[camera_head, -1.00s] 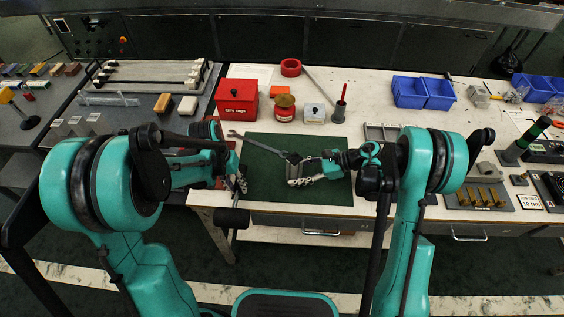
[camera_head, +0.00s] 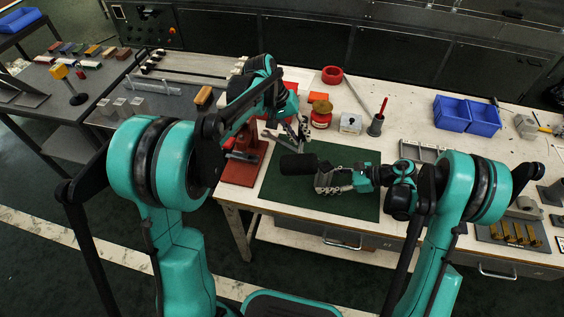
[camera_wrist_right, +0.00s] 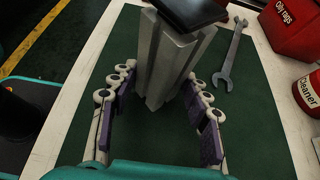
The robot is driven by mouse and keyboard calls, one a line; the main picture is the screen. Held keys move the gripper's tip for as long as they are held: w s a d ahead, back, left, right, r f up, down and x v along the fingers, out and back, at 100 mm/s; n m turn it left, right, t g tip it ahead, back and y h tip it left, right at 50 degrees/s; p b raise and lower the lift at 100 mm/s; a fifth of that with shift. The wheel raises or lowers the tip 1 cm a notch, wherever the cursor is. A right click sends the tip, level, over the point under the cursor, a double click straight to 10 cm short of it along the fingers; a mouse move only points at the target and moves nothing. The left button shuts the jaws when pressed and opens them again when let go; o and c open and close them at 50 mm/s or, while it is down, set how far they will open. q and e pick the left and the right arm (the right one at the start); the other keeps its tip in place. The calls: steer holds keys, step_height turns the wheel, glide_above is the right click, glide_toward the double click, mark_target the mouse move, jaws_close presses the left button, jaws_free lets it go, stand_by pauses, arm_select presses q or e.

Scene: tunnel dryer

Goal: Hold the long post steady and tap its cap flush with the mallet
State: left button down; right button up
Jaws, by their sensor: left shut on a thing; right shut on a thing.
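The long post (camera_wrist_right: 168,62) is grey and ribbed. It stands between the fingers of my right gripper (camera_wrist_right: 155,95), which is shut on it over the green mat. The black cap (camera_wrist_right: 192,10) sits at the post's upper end in the right wrist view; whether it is flush cannot be told. In the head view my right gripper (camera_head: 325,183) is low over the mat. My left gripper (camera_head: 288,135) is above and to the left, shut on the mallet, whose handle is mostly hidden. The mallet's black head (camera_head: 298,164) appears just left of the post's top; contact cannot be told.
The green mat (camera_head: 355,205) lies on the pale bench. A red fixture (camera_head: 245,165) stands left of it. A red-labelled jar (camera_head: 321,115), a small grey box (camera_head: 350,123) and a cup with a red-handled tool (camera_head: 376,126) are behind. A wrench (camera_wrist_right: 232,50) lies beside the post.

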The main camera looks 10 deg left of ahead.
arm_select(q)
steer(key=shift+w+d+r+n+h, duration=0.2)
steer(key=shift+w+r, duration=0.2)
steer(key=shift+r, duration=0.25)
steer(key=shift+w+d+r+n+h, duration=0.1)
steer(key=shift+w+d+r, duration=0.1)
steer(key=shift+w+r, duration=0.3)
steer(key=w+d+r+m+g+h, duration=0.2)
steer(key=d+g+h, duration=0.1)
steer(key=d+h, duration=0.35)
steer(key=w+d+r+m+g+h, duration=0.2)
steer(key=w+d+m+h, duration=0.1)
steer(key=d+h, duration=0.35)
step_height(320, 180, down, 6)
steer(key=s+a+m+g, duration=0.1)
steer(key=s+g, duration=0.1)
steer(key=g, duration=0.1)
steer(key=shift+m+g, duration=0.4)
steer(key=shift+f, duration=0.1)
